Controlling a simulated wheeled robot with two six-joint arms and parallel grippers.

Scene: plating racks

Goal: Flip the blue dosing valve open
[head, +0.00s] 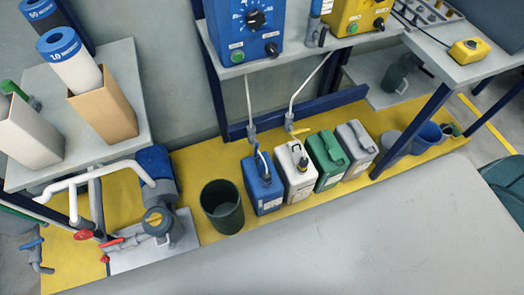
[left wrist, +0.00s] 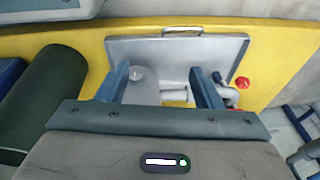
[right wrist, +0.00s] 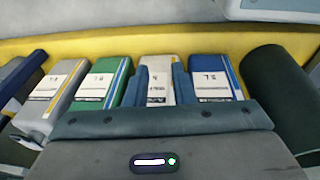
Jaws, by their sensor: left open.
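In the head view a small grey dosing valve (head: 251,131) hangs on a tube above the blue canister (head: 264,190). A blue part shows just below it; I cannot tell whether this is its lever. A second valve with a yellow lever (head: 298,130) hangs above the white canister (head: 296,172). Neither gripper shows in the head view. My left gripper (left wrist: 159,68) is open and empty, above the grey tray with the pump and pipes. My right gripper (right wrist: 160,66) is partly open and empty, facing the canister row, with the white canister behind its fingers.
A dark green bin (head: 222,207) stands left of the blue canister. Green (head: 325,160) and grey (head: 355,148) canisters stand to its right. The pump tray (head: 160,250) has white pipes, red knobs and a blue-lever valve (head: 31,243) nearby. The grey surface (head: 320,255) in front is bare.

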